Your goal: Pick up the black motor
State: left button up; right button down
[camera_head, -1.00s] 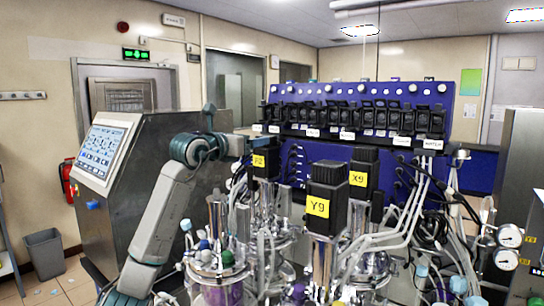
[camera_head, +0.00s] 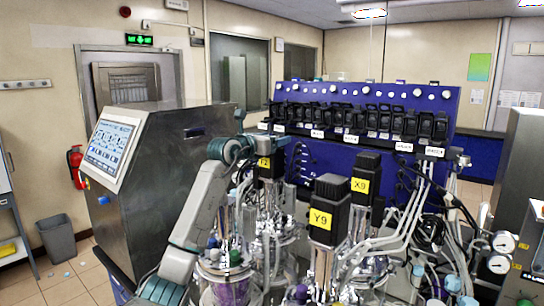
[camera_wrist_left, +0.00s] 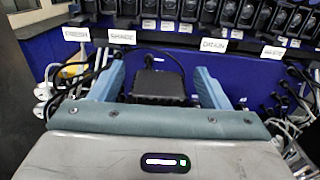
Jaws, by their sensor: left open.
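Three black motors with yellow labels stand on the bioreactors in the head view: one at the back left (camera_head: 270,166), one marked Y9 (camera_head: 328,208) at the front, one marked X9 (camera_head: 365,180) behind it. My left gripper (camera_head: 272,144) is at the top of the back-left motor, which it partly hides. In the left wrist view, my left gripper (camera_wrist_left: 159,84) is open, with blue-grey fingers to either side of a black motor top (camera_wrist_left: 158,83). I cannot tell how deep the motor sits between the fingers. My right gripper is not in view.
A blue panel with a row of black pump heads (camera_head: 350,122) stands behind the motors. Tubes and cables (camera_head: 405,215) crowd the right side. A steel cabinet with a screen (camera_head: 160,185) stands left of my arm. Glass vessels (camera_head: 225,270) are below.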

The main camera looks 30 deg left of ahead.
pick_arm(q)
jog(key=shift+s, duration=0.1)
jog(key=c, duration=0.5)
grip_shut()
jog(key=shift+r, duration=0.15)
jog(key=shift+a, duration=0.1)
